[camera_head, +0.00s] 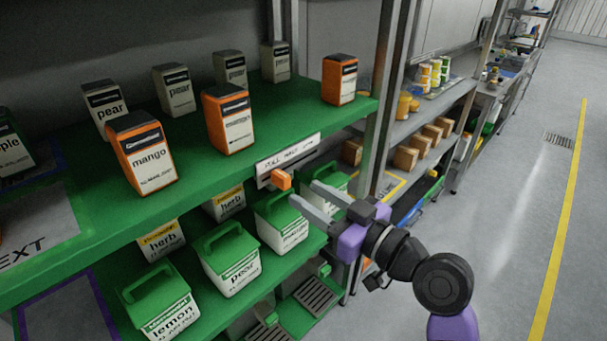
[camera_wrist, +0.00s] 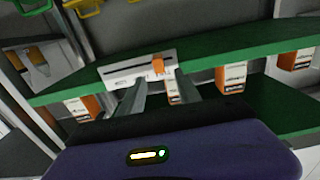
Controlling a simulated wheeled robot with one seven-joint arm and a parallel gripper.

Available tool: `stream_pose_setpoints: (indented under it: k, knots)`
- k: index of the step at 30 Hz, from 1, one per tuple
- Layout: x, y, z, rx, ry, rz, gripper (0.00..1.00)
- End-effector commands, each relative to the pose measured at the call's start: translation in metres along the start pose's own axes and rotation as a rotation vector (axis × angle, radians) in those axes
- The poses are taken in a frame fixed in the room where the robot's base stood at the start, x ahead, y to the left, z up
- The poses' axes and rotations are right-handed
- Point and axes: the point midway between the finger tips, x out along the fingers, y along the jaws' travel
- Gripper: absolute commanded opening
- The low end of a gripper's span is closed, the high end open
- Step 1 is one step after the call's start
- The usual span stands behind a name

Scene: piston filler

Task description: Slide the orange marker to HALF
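The orange marker (camera_head: 281,179) is a small block at the front edge of the green shelf, under the left part of a white label strip (camera_head: 288,158). The printed words on the strip are too small to read surely. In the wrist view the marker (camera_wrist: 158,64) sits near the right end of the strip (camera_wrist: 125,73), which has a dark slot. My gripper (camera_head: 304,192) is open, its two grey fingers apart and pointing at the shelf edge. In the wrist view the fingers (camera_wrist: 158,84) lie on either side below the marker, with nothing between them; contact is not visible.
Orange mango cartons (camera_head: 147,160) and pear cartons (camera_head: 174,90) stand on the green upper shelf (camera_head: 92,205). Green-lidded tubs (camera_head: 229,262) stand on the shelf below, close under my gripper. A metal post (camera_head: 378,100) rises right of the strip. The aisle floor (camera_head: 510,210) is clear.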

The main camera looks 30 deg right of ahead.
Motion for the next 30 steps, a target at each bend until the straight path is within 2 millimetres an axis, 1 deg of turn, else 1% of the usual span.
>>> stream_pose_setpoints:
  k: [4, 12, 15, 20, 27, 29, 30]
  knots:
    - [0.016, 0.001, -0.003, -0.003, 0.002, 0.001, 0.40]
    - [0.057, 0.001, -0.003, -0.003, 0.002, 0.003, 0.40]
    - [0.067, 0.001, -0.002, -0.002, 0.002, 0.004, 0.40]
    - [0.075, 0.001, -0.001, -0.002, 0.003, 0.005, 0.40]
    - [0.075, 0.001, -0.001, -0.002, 0.003, 0.005, 0.40]
    - [0.075, 0.001, -0.001, -0.002, 0.003, 0.005, 0.28]
    - [0.075, 0.001, -0.001, -0.002, 0.002, 0.005, 0.20]
